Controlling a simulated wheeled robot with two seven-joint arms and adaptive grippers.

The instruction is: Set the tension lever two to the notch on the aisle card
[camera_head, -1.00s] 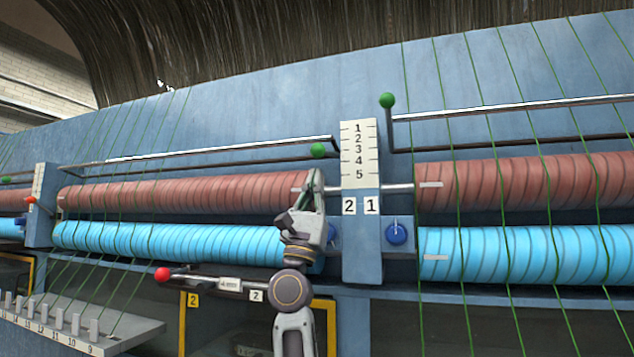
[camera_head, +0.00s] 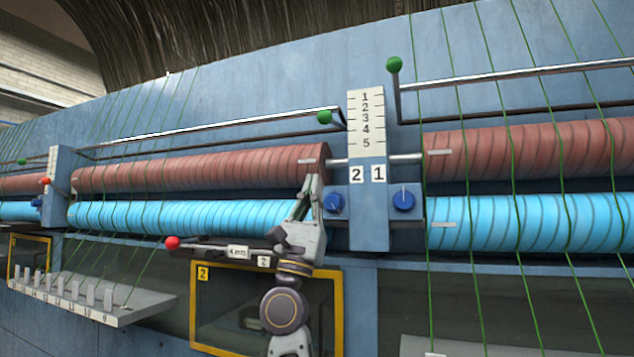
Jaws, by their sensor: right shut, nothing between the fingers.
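Tension lever two is a dark rod ending in a green ball (camera_head: 325,117), left of the white scale plate (camera_head: 366,125) marked 1 to 5. The ball is about level with mark 3 in this view. Labels 2 and 1 sit below the scale. Another lever, with a green ball (camera_head: 393,64), stands higher on the right, above the level of mark 1. My right gripper (camera_head: 312,184) is shut and empty, pointing up in front of the roller ends, below the lever two ball and apart from it. My left gripper is not in view. No aisle card shows.
Blue knobs (camera_head: 403,199) flank the post; the left knob (camera_head: 334,202) is just right of my gripper. A red-balled lever (camera_head: 172,242) extends left of my wrist. Red rollers (camera_head: 210,172) and blue rollers (camera_head: 180,217) run behind. A yellow frame (camera_head: 196,310) stands below.

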